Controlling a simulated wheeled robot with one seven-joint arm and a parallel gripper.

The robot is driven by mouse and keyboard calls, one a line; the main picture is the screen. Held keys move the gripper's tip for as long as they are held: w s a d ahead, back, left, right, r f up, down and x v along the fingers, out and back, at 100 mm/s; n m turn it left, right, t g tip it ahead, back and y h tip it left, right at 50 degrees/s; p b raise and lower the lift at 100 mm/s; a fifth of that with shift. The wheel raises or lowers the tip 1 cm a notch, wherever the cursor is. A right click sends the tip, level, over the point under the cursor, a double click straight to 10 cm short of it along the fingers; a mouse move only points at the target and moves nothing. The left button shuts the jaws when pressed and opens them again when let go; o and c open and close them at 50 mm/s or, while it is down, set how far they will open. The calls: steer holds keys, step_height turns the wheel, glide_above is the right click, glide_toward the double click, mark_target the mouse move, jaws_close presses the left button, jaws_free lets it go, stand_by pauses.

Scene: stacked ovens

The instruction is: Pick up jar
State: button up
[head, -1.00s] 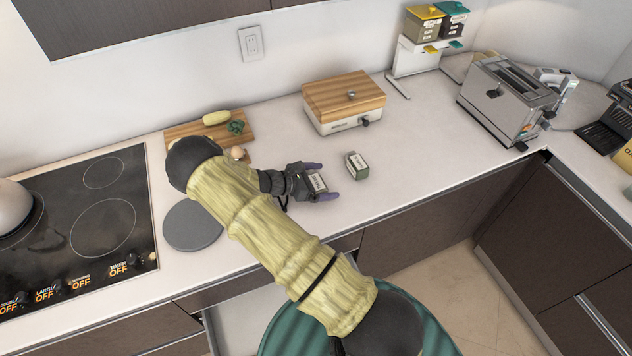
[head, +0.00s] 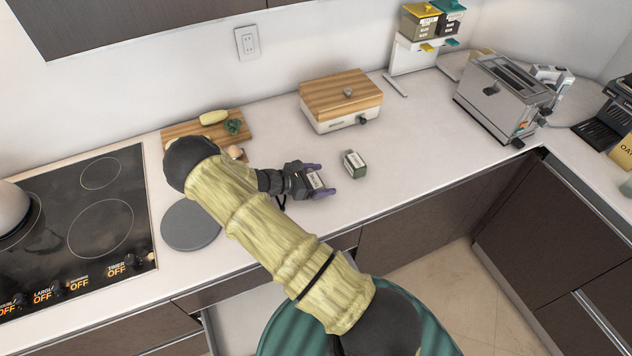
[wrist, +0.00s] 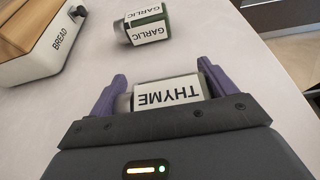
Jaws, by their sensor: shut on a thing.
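My gripper (head: 322,181) is over the counter in the head view, shut on a small jar labelled THYME (wrist: 167,96). In the wrist view the jar lies between the two purple fingers, with its label upside down and its grey lid toward the left finger. The lower part of the jar is hidden by my gripper.
A bread box (head: 341,103) with a wooden lid stands behind. A cutting board (head: 183,133) with vegetables, a grey round plate (head: 190,226) and a cooktop (head: 75,215) lie left. A toaster (head: 500,100) stands right. The counter right of the garlic jar is clear.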

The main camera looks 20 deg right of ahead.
steer(key=shift+r, duration=0.1)
step_height(320, 180, up, 10)
steer(key=shift+f+b, duration=0.1)
steer(key=shift+b, duration=1.1)
